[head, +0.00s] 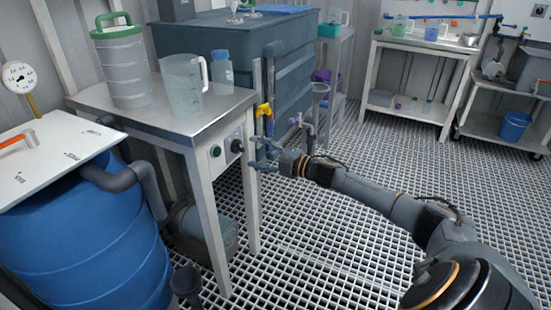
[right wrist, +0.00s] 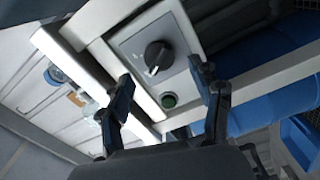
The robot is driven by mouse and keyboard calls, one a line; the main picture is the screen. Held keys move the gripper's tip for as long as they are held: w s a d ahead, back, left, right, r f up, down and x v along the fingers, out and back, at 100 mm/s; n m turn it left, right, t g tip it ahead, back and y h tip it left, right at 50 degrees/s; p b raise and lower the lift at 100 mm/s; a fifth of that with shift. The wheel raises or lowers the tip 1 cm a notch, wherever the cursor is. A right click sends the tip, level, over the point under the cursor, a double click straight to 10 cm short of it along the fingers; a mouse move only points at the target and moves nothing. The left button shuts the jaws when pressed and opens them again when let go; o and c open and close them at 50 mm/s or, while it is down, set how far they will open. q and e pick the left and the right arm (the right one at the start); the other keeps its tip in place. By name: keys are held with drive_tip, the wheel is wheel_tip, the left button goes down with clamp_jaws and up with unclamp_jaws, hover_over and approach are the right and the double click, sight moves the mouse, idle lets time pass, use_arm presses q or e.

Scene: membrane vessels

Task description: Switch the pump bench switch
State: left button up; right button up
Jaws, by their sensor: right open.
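The pump bench switch is a black rotary knob (head: 237,146) with a white mark, on a grey plate on the bench's front frame. In the right wrist view the knob (right wrist: 157,58) shows whole, with a green button (right wrist: 168,100) beside it. My right gripper (head: 257,154) is open and empty, just to the right of the knob in the head view. In the right wrist view its two fingers (right wrist: 162,78) are spread either side of the plate, and the knob lies a little beyond the tips. No contact with the knob shows. My left gripper is not in view.
The steel bench top (head: 150,108) carries a clear jug (head: 184,88), a blue-capped bottle (head: 222,75) and a green-lidded canister (head: 122,70). A blue barrel (head: 85,240) stands at left. A yellow valve handle (head: 264,110) is close above my right gripper. The grating floor at right is open.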

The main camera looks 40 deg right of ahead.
drive_tip(key=v, duration=0.7)
drive_tip(key=shift+s, duration=0.2)
idle(0.4)
